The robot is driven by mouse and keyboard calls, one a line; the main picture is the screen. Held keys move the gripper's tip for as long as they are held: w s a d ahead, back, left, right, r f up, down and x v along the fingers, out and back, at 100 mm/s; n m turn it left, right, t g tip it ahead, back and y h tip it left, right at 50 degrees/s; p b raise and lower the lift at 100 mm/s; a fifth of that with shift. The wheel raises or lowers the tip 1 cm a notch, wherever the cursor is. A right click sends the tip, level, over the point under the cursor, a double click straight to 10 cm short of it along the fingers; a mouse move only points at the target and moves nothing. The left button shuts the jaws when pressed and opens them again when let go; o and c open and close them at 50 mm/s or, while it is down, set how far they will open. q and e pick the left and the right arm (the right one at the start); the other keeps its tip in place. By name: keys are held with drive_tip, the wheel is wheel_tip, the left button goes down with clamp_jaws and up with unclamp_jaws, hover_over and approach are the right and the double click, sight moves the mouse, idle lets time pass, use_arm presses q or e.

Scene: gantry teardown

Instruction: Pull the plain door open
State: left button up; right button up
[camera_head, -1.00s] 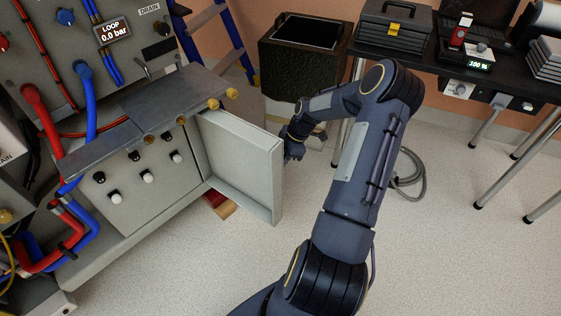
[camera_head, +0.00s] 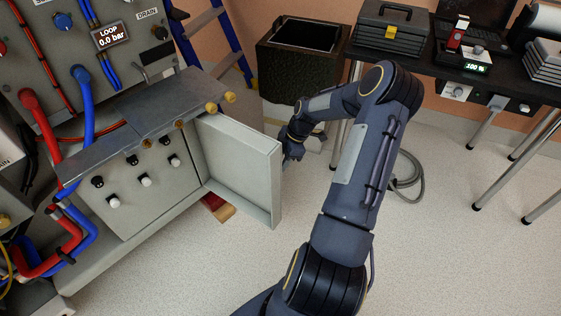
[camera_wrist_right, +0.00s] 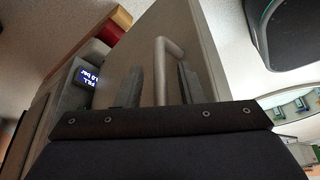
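The plain grey door (camera_head: 240,162) stands swung out from the front of the grey cabinet (camera_head: 152,188), roughly square to it, with its inner side facing my head camera. In the right wrist view the door's outer face (camera_wrist_right: 205,45) carries a bent metal bar handle (camera_wrist_right: 165,48). My right gripper (camera_wrist_right: 160,88) has its two fingers apart, one on each side of the handle, with visible gaps to the bar. In the head view my right gripper (camera_head: 292,150) is beside the door's outer face, its fingertips partly hidden. My left gripper is not in view.
A dark bin (camera_head: 300,65) stands behind the door. A black table (camera_head: 425,58) with a toolbox (camera_head: 390,30) is at the back right. A grey hose (camera_head: 410,178) lies on the floor. Red and blue pipes (camera_head: 75,245) run at the left. Floor before the door is clear.

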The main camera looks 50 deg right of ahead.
drive_tip(key=p+v, duration=0.1)
drive_tip(key=v, duration=0.5)
drive_tip(key=shift+r, duration=0.35)
drive_tip(key=shift+s+d, duration=0.15)
